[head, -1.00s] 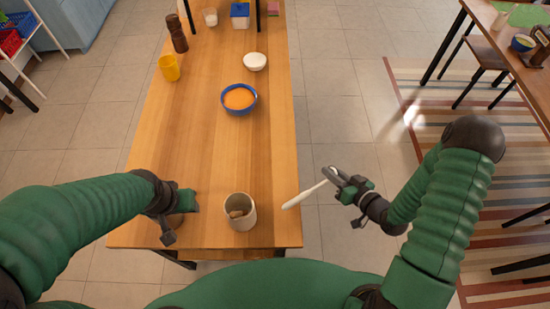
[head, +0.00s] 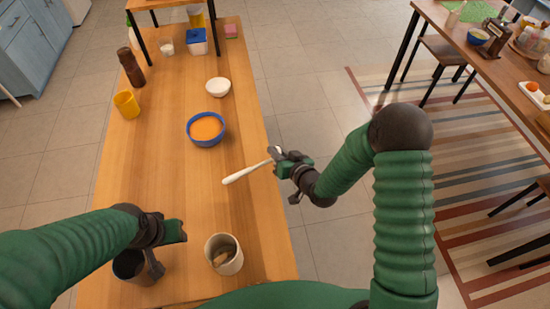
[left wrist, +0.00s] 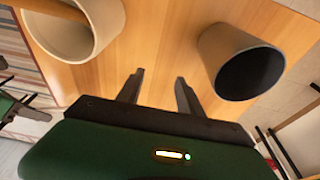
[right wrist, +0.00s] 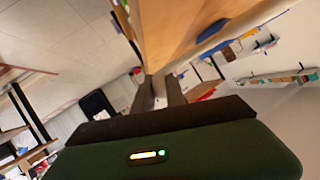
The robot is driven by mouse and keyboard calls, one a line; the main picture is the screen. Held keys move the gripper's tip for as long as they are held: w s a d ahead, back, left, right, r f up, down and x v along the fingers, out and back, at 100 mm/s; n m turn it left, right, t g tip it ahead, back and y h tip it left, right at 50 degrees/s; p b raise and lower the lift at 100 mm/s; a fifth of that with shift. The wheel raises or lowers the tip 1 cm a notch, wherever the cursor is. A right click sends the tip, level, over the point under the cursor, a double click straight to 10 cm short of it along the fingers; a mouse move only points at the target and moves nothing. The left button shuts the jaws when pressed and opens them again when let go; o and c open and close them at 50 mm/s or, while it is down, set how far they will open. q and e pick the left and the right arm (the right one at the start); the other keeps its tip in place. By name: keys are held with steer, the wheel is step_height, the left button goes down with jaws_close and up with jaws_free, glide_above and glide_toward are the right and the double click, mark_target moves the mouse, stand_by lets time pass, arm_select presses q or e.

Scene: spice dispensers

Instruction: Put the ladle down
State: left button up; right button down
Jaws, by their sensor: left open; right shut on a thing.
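The white ladle (head: 247,172) is in my right gripper (head: 277,155), which is shut on one end of it. The ladle points left from the gripper, over the right part of the wooden table (head: 160,165). It appears to be above the surface; the exact height is unclear. In the right wrist view the right gripper's fingers (right wrist: 160,85) are close together, with a pale part between them. My left gripper (head: 167,248) is open and empty above the near part of the table. Its spread fingers show in the left wrist view (left wrist: 158,76).
A beige crock (head: 235,263) with something brown inside and a dark-mouthed cup (head: 141,275) stand near the front edge. A blue-rimmed orange bowl (head: 221,138), white bowl (head: 218,87), yellow cup (head: 127,104) and brown mill (head: 131,68) stand farther back. The table's middle is clear.

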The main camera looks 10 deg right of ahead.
steer(key=f, duration=0.1)
steer(key=a+f, duration=0.1)
steer(key=f, duration=0.1)
steer(key=shift+f, duration=0.25)
steer(key=shift+d+f+b, duration=0.25)
steer(key=shift+d+b, duration=0.05)
steer(key=shift+b, duration=0.1)
steer(key=c, duration=1.4)
jaws_free()
steer(key=shift+a, duration=0.15)
steer(key=shift+o, duration=0.2)
steer(key=shift+r, duration=0.1)
